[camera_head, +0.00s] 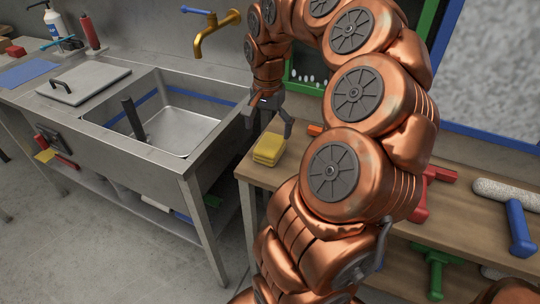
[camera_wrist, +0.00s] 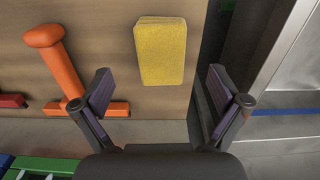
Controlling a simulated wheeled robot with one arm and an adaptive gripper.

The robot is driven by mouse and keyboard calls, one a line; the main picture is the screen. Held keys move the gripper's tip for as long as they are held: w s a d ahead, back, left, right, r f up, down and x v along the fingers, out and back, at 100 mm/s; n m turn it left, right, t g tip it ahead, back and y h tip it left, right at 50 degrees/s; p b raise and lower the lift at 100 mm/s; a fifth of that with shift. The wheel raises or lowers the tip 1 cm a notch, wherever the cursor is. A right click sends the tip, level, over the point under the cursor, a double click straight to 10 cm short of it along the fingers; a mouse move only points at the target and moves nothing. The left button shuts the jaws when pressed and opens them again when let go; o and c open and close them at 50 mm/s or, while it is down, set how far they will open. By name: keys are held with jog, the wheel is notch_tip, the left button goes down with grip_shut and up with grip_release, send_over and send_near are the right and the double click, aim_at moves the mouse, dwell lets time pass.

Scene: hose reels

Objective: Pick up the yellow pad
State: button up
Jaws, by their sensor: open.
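The yellow pad (camera_head: 269,149) lies on the wooden bench top (camera_head: 255,175), near its left edge beside the sink. In the wrist view the yellow pad (camera_wrist: 161,52) shows whole near the top middle, close to the bench edge. My gripper (camera_head: 271,128) is above the back of the pad and apart from it. In the wrist view my gripper (camera_wrist: 158,90) has its two fingers spread wide and empty, with the pad ahead and between their lines. Nothing hides the pad there.
An orange tool (camera_wrist: 60,65) stands or lies left of the pad, close to my left finger. A gap separates the bench from the metal sink (camera_head: 180,130). A yellow tap (camera_head: 215,35) rises behind the sink. Red and blue tools (camera_head: 518,228) lie at the right.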

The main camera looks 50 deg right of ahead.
aim_at(269, 144)
jog(key=shift+d+f, duration=0.4)
jog(key=shift+s+f, duration=0.1)
jog(key=shift+f, duration=0.2)
jog(key=shift+w+d+f+p, duration=0.1)
jog(key=shift+w+f+p, duration=0.15)
jog(key=shift+f, duration=1.45)
jog(key=shift+w+f+p, duration=0.1)
jog(key=shift+f+p, duration=0.1)
jog(key=shift+f, duration=1.45)
jog(key=shift+c, duration=0.2)
jog(key=c, duration=1.2)
notch_tip(269, 144, up, 10)
jog(key=shift+r+b, duration=0.1)
jog(key=shift+b, duration=0.25)
